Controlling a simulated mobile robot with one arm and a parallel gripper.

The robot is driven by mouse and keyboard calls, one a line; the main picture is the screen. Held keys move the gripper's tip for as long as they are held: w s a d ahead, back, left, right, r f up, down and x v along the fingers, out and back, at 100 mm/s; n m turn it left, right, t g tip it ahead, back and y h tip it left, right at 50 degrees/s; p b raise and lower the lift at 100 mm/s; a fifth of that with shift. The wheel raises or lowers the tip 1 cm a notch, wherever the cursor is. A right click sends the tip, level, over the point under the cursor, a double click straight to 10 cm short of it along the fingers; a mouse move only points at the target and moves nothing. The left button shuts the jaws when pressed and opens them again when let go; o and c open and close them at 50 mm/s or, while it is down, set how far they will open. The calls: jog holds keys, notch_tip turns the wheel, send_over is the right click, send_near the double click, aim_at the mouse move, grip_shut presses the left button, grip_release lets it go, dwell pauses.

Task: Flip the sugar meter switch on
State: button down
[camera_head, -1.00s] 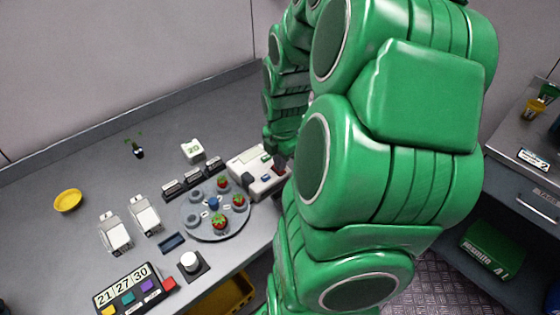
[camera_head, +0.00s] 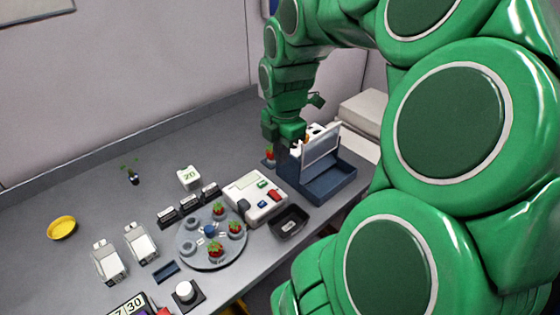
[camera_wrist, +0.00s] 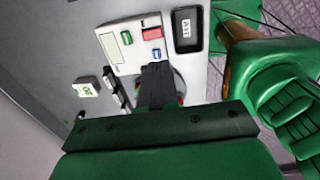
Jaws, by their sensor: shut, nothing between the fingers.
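A white boxy meter (camera_head: 240,190) stands on the bench in the head view, right of the round plate. It has a green button, a red switch (camera_head: 274,195) and a dark block at its front. In the wrist view the meter (camera_wrist: 118,66) shows a pale display, the red switch (camera_wrist: 151,33), and green and blue parts. I cannot read the switch's position. My gripper (camera_head: 282,158) is behind and right of the meter in the head view, its tips partly hidden. In the wrist view its dark fingers (camera_wrist: 155,70) are shut and empty, overlapping the meter's lower edge in the picture.
A dark tray (camera_head: 303,221) sits right of the meter. A blue box (camera_head: 330,190) with a raised lid stands beside my gripper. The round plate (camera_head: 205,262) with several berries lies left.

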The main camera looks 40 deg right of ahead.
aim_at(271, 191)
jog(key=shift+r, duration=0.2)
dwell(0.3)
jog(key=shift+w+a+r+t, duration=0.1)
jog(key=shift+w+t, duration=0.4)
jog(key=shift+w, duration=0.25)
jog(key=f, duration=0.4)
jog(key=w+f, duration=0.1)
jog(key=f, duration=0.4)
jog(key=w+f, duration=0.1)
jog(key=f, duration=0.4)
